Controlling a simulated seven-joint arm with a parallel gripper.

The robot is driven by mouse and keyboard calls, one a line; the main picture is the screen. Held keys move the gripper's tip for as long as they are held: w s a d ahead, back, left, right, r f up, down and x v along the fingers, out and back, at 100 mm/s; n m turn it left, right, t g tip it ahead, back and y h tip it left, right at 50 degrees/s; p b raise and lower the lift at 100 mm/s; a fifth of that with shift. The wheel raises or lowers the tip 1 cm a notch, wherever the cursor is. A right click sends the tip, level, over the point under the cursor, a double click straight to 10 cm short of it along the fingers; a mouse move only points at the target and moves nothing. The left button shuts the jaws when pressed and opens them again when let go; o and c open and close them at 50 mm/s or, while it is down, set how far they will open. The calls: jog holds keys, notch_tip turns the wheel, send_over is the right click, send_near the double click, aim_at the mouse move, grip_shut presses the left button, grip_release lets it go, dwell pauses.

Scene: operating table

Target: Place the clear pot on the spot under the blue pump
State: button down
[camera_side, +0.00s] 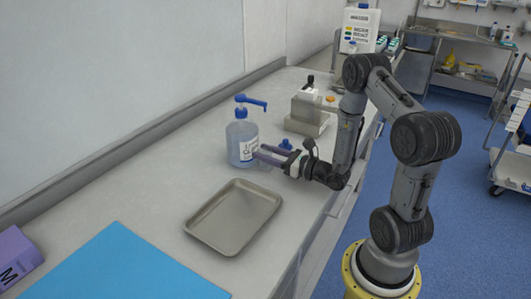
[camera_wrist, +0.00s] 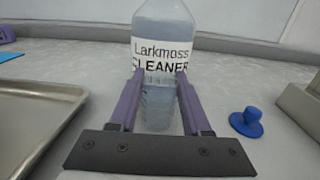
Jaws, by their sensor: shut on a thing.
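The clear pot (camera_wrist: 158,106) is a small see-through cup held upright between the two purple fingers of my gripper (camera_wrist: 157,82) in the wrist view. In the side view my gripper (camera_side: 263,155) reaches left, close to the cleaner bottle (camera_side: 240,147). The bottle is clear with bluish liquid and a white label, and also stands right behind the pot in the wrist view (camera_wrist: 165,45). The blue pump (camera_side: 250,103) tops the bottle, its spout pointing right. The pot is mostly hidden by the fingers in the side view. I cannot tell if it touches the counter.
A steel tray (camera_side: 233,216) lies in front of the bottle. A blue knobbed stopper (camera_wrist: 247,122) stands right of my gripper. A metal block (camera_side: 306,118) is farther back. A blue mat (camera_side: 115,266) and purple box (camera_side: 17,257) lie at the near left.

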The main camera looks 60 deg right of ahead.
jog(key=shift+c, duration=1.8)
grip_release()
jog(key=shift+f, duration=0.1)
